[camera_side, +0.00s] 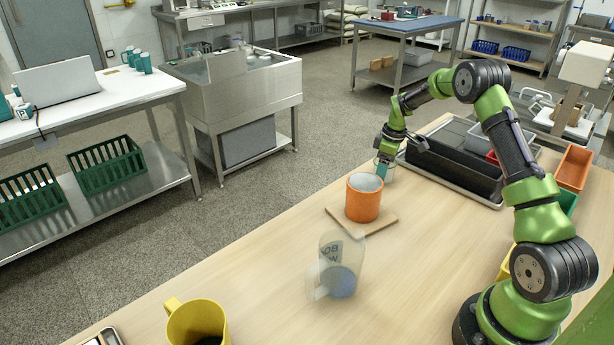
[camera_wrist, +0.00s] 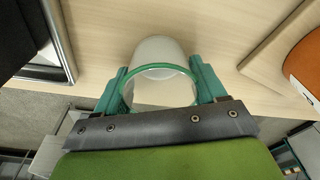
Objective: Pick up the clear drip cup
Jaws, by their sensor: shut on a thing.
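The clear drip cup (camera_wrist: 163,50) is a translucent cup with a green-looking rim, in the middle of the wrist view. My gripper (camera_wrist: 160,85) has one teal finger on each side of it and is shut on it. In the side view my gripper (camera_side: 384,170) is at the far edge of the wooden table, beyond the orange cup. The drip cup is small there and partly hidden by the fingers. I cannot tell whether its base touches the table.
An orange cup (camera_side: 364,198) stands on a wooden board (camera_side: 379,225) close to my gripper. A clear jug (camera_side: 343,262) and a yellow mug (camera_side: 197,322) stand nearer the front. A dark tray (camera_side: 452,168) lies right of my gripper. Bare table lies between the jug and my base.

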